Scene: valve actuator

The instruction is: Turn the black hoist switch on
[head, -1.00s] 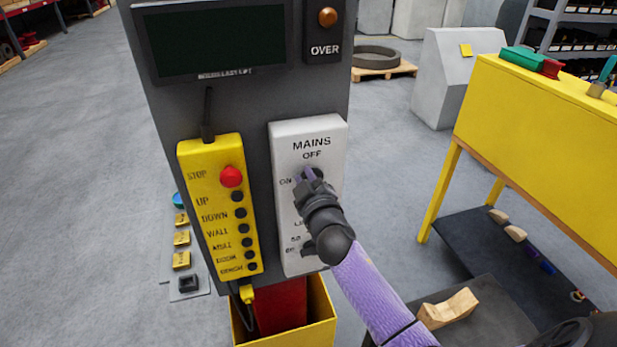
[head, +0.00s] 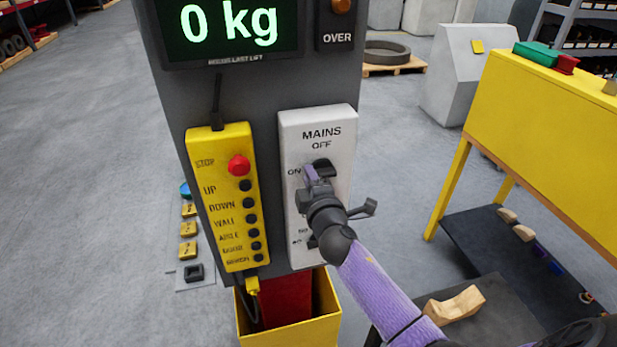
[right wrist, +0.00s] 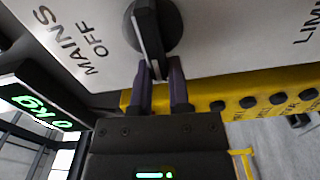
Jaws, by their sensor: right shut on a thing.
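The black hoist switch (head: 323,164) is a round rotary knob with a bar handle, on the white MAINS panel (head: 340,122). OFF is printed above it and ON to its left. In the right wrist view, the switch (right wrist: 152,28) shows its bar reaching down between my fingers, on the side where ON is printed in the head view. My right gripper (head: 309,174) is shut on this bar, and its purple fingers also show in the right wrist view (right wrist: 162,88). It partly hides the switch and lower panel labels. My left gripper is not in view.
The display (head: 232,30) above is lit and reads 0 kg. A yellow pendant (head: 222,190) with a red stop button and several black buttons hangs left of the panel. A yellow bench (head: 550,130) stands at right. A yellow box (head: 325,325) surrounds the column's foot.

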